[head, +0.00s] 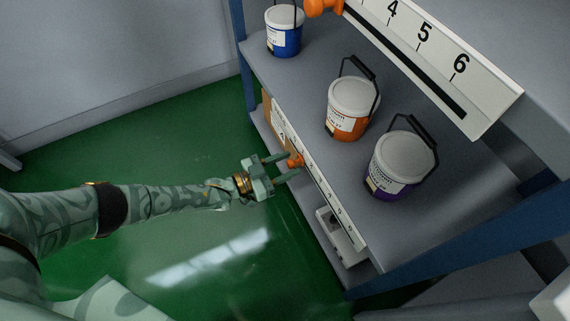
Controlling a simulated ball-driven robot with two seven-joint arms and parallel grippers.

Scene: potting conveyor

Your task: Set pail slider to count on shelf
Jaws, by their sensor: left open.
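A small orange slider knob (295,160) sits on the white number scale (330,206) along the front edge of the shelf (440,215). My left gripper (290,166) is open at this knob, with its fingertips about either side of it; contact cannot be told. The digits on this scale are too small to read surely. On the shelf stand a blue pail (284,40), an orange pail (346,122) and a purple pail (392,180), all with white lids and dark handles. My right gripper is not in view.
A higher scale (490,88) shows 4, 5 and 6, with a larger orange knob (322,6) at its left. A white box (340,238) and a brown box (267,108) sit beneath the shelf. Blue posts (240,50) frame the rack. The green floor (180,150) is clear.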

